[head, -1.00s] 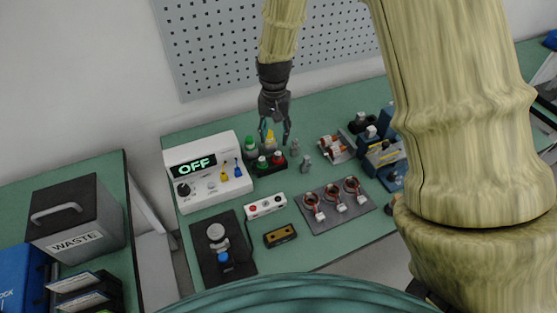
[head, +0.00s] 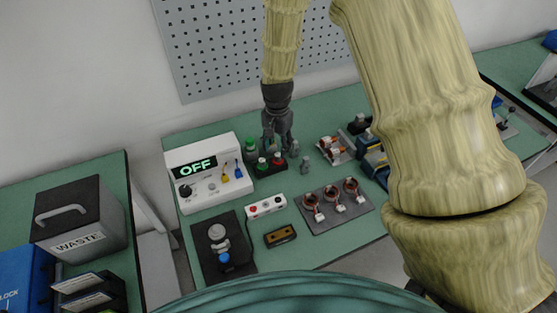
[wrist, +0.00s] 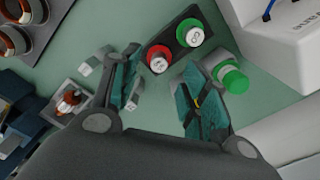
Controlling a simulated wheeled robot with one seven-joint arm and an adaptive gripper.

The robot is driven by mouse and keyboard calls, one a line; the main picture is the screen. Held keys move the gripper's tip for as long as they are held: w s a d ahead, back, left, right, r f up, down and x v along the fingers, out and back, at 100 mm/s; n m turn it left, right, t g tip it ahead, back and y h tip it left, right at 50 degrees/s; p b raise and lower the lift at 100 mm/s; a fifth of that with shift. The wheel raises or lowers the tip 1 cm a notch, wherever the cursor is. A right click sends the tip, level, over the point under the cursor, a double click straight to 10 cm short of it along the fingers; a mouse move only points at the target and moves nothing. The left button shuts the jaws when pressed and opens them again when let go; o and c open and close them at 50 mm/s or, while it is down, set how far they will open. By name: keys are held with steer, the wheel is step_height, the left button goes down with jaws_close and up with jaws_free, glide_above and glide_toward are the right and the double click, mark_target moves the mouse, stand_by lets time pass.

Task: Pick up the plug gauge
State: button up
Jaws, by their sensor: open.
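A dark block (head: 271,170) on the green bench carries a green-topped piece (head: 262,164) and a red-topped piece (head: 277,159). Their labelled round ends face the camera in the wrist view, where the red one (wrist: 158,59) is in front of my gripper's fingertips. I cannot tell for sure which object is the plug gauge. My gripper (head: 279,150) is open, pointing down just behind the block. The wrist view shows its spread fingers (wrist: 160,70) with nothing held between them. A small grey piece (wrist: 131,95) is beside the left finger.
A green-capped bottle (wrist: 233,78) is close to the right finger. The white unit reading OFF (head: 205,180) stands left of the block. Another small grey piece (head: 305,164) and a plate with copper coils (head: 335,212) are on the right. Bare bench lies behind the gripper.

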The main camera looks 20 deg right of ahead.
mark_target(278, 155)
steer(key=shift+f+p, duration=0.9)
steer(key=shift+f, duration=0.3)
steer(key=shift+f+p, duration=0.5)
steer(key=shift+f, duration=0.95)
steer(key=shift+c, duration=0.2)
jaws_close()
